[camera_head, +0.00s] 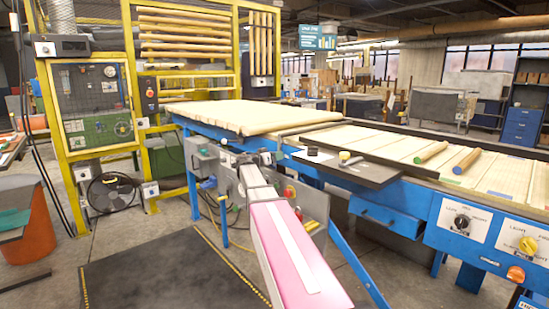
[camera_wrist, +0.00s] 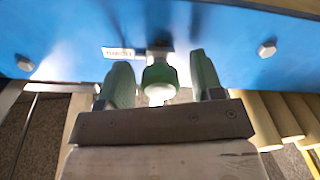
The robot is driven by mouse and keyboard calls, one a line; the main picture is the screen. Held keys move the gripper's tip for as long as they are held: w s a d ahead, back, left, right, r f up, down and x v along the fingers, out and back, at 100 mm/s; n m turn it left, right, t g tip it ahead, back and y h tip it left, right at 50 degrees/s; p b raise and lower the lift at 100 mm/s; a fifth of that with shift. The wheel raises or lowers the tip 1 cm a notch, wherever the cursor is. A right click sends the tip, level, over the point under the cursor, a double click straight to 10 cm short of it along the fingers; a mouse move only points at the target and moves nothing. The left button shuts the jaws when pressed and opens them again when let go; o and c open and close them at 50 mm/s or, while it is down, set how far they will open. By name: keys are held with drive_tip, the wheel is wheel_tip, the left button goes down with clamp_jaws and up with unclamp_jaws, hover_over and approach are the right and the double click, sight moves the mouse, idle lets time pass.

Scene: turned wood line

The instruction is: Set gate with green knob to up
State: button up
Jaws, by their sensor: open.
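In the wrist view, the green knob (camera_wrist: 160,75) is a short round cap with a pale end, standing out from a blue panel (camera_wrist: 235,45). My gripper (camera_wrist: 160,66) is open, with one green finger on each side of the knob. Gaps show between the knob and both fingers. In the head view, my pink and white arm reaches to the blue line frame (camera_head: 215,142), and I cannot make out the knob there. The gate's position cannot be told.
Bolt heads (camera_wrist: 267,48) stand out from the blue panel. Pale wooden rods (camera_wrist: 272,118) lie at its right. In the head view, a grey control box (camera_head: 313,207) stands close to my arm, and a dark tray (camera_head: 345,168) juts from the line. A dark floor mat (camera_head: 160,270) is clear.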

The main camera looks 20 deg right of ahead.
sight(279, 139)
clamp_jaws()
drive_tip(key=shift+r, duration=3.8)
unclamp_jaws()
drive_tip(key=v, duration=1.1)
